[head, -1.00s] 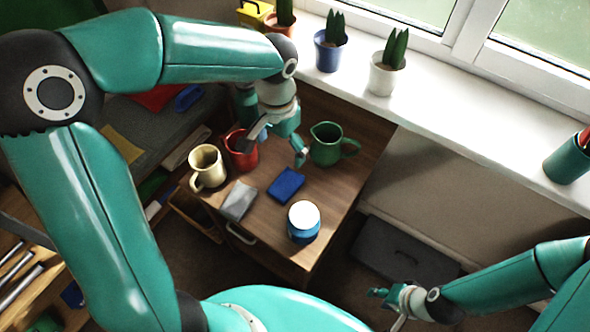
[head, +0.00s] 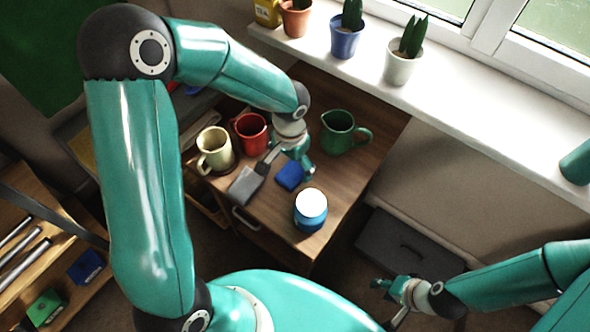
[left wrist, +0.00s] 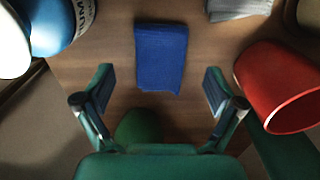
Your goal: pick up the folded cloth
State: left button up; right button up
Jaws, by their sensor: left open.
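A blue, flat, rectangular folded cloth (head: 289,175) lies on the wooden cabinet top, partly covered by my left gripper in the head view. In the left wrist view the blue cloth (left wrist: 160,58) lies flat, centred ahead of the fingers. My left gripper (head: 286,169) is open above it, one finger to each side, with nothing between them; its fingers also show in the left wrist view (left wrist: 158,88). A grey folded piece (head: 245,186) lies left of the blue cloth. My right gripper (head: 385,301) is open and empty, away from the cabinet at lower right.
A red mug (head: 251,131), a cream mug (head: 214,150), a green jug (head: 338,135) and a blue tin with a white top (head: 310,212) stand around the cloth. Potted plants (head: 346,38) stand on the windowsill (head: 450,95). A dark case (head: 405,250) lies on the floor.

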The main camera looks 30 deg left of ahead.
aim_at(291, 173)
pick_arm(q)
notch_tip(291, 173, down, 4)
jog(key=shift+s, duration=0.15)
jog(key=c, duration=1.1)
jog(key=shift+c, duration=0.2)
jog(key=shift+r, duration=0.1)
notch_tip(291, 173, up, 20)
jog(key=p, duration=0.2)
